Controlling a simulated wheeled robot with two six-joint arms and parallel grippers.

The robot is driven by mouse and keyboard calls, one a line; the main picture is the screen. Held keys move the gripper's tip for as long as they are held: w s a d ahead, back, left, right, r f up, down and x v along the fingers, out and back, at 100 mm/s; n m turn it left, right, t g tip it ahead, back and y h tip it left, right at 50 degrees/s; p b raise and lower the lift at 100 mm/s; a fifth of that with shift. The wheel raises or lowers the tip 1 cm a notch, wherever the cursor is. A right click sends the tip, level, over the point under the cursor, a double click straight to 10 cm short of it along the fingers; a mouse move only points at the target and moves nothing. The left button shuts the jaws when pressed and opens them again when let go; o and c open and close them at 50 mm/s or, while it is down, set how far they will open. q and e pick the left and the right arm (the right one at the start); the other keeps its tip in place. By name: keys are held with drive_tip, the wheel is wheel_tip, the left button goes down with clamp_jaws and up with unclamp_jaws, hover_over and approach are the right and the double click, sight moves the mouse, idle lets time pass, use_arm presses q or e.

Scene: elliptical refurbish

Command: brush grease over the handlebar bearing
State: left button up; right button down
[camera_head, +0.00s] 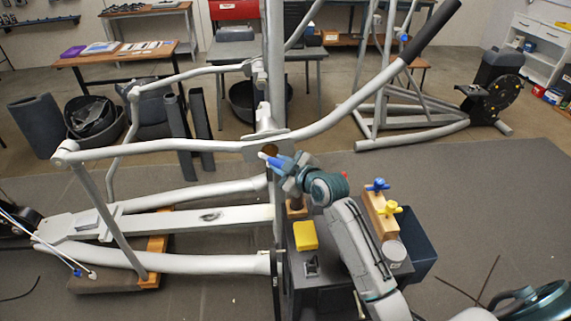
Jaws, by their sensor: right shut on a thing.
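The handlebar (345,108) is a long grey bar with a black grip, running from lower left to upper right. The handlebar bearing area (254,143) is where this bar crosses the upright column, at a grey bracket. My right gripper (283,164) is at the end of the arm from the lower right, shut on a blue-handled brush (272,160). The brush's pale tip points up and left, just below the bracket. Whether it touches the bearing I cannot tell. The bearing surface is partly hidden by the brush and gripper. My left gripper is not in view.
A dark cart by my right arm carries a yellow block (305,235), a wooden block with blue and yellow knobs (382,214) and a round tin (394,250). The elliptical frame (180,222) fills the left.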

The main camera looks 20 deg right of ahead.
drive_tip(key=shift+d+r+p, duration=0.15)
drive_tip(key=shift+r+p, duration=0.4)
drive_tip(key=shift+r, duration=0.25)
drive_tip(key=shift+s+d, duration=0.85)
drive_tip(key=shift+d, duration=1.95)
drive_tip(key=shift+w+a+f, duration=0.1)
drive_tip(key=shift+w+a, duration=0.2)
drive_tip(key=shift+a, duration=0.65)
drive_tip(key=shift+w+a+r, duration=0.1)
drive_tip(key=shift+w+a, duration=0.15)
drive_tip(key=shift+a, duration=0.75)
drive_tip(key=shift+w+a+f, duration=0.1)
drive_tip(key=shift+w+a, duration=0.2)
drive_tip(key=shift+a, duration=0.65)
drive_tip(key=shift+s+a+p, duration=0.15)
drive_tip(key=shift+s+p, duration=0.15)
drive_tip(key=shift+s, duration=0.3)
drive_tip(key=shift+s+a+p, duration=0.2)
drive_tip(key=shift+s+p, duration=0.05)
drive_tip(key=shift+s, duration=0.5)
drive_tip(key=shift+s+a+p, duration=0.2)
drive_tip(key=shift+s+a, duration=0.05)
drive_tip(key=shift+s, duration=0.55)
drive_tip(key=shift+s+a+p, duration=0.2)
drive_tip(key=shift+s+p, duration=0.05)
drive_tip(key=shift+s, duration=0.5)
drive_tip(key=shift+s, duration=0.1)
